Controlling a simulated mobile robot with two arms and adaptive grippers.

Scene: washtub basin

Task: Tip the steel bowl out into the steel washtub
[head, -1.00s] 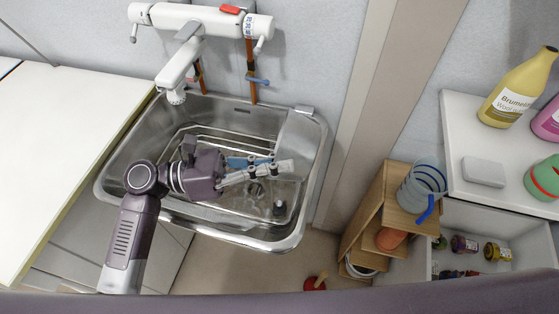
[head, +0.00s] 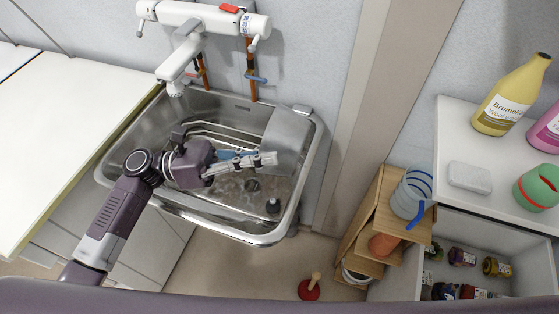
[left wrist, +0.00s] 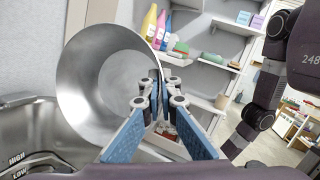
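The steel washtub (head: 262,238) is set below the tap in the head view. The steel bowl (head: 287,132) is tipped steeply over the right half of the tub. In the left wrist view the bowl (left wrist: 95,80) shows its bare, shiny inside, and no contents can be made out there. My left gripper (head: 270,159) reaches over the tub from the left. Its blue-padded fingers (left wrist: 160,103) are closed together at the bowl's rim and appear to pinch it. My right gripper is not in view.
A white tap (head: 180,68) hangs over the tub's back left. A black plug (head: 273,206) and wire rack lie in the tub. A white counter (head: 70,135) adjoins left. A wooden shelf (head: 362,225) and a white shelf with bottles (head: 507,97) stand right. A plunger (head: 309,288) is on the floor.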

